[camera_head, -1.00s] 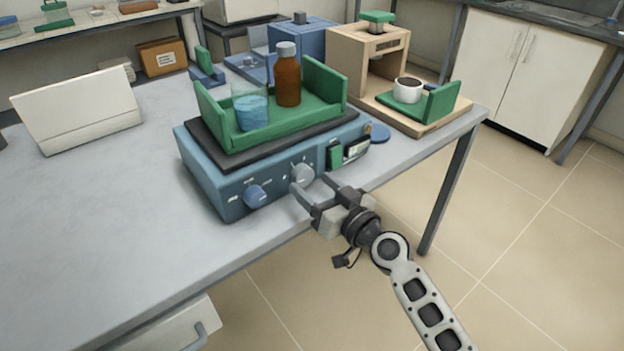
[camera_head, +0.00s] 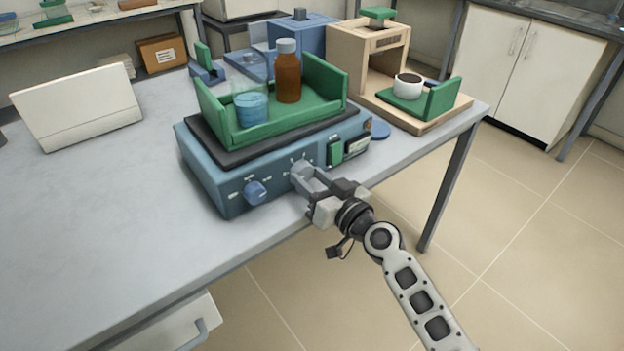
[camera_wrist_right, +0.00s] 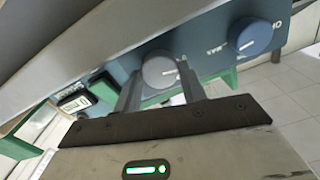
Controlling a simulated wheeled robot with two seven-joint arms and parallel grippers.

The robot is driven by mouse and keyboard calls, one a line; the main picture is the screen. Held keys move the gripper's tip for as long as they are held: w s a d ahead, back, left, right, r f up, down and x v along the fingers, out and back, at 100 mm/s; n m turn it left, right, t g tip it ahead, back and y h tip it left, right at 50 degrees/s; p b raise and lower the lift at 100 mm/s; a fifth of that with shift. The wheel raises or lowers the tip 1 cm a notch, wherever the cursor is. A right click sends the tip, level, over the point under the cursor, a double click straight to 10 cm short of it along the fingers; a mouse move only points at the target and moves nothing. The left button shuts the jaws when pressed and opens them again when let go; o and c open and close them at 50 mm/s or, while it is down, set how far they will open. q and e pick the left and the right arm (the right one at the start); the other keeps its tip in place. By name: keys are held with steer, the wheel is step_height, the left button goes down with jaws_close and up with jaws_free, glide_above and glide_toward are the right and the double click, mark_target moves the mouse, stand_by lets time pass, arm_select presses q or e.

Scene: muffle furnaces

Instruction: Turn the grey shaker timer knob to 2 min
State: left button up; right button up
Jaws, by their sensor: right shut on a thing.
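The blue shaker (camera_head: 222,190) stands on the table with a green tray (camera_head: 275,128) on its black platform. Its grey timer knob (camera_wrist_right: 160,70) is on the front panel, to the right of the blue knob (camera_head: 255,192) in the head view. My right gripper (camera_head: 302,172) is shut on the grey knob, its fingers on either side of the knob in the right wrist view (camera_wrist_right: 160,85). My left gripper is not in view.
A brown bottle (camera_head: 288,75) and a beaker of blue liquid (camera_head: 252,108) stand in the green tray. A small display (camera_head: 357,147) is on the panel's right. A wooden stand with a white cup (camera_head: 407,86) is behind right.

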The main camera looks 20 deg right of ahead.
steer(key=m, duration=1)
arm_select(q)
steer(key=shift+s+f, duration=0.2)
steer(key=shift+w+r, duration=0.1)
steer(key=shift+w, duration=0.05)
arm_select(e)
steer(key=shift+m, duration=0.3)
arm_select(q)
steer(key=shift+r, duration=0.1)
arm_select(e)
steer(key=o, duration=1)
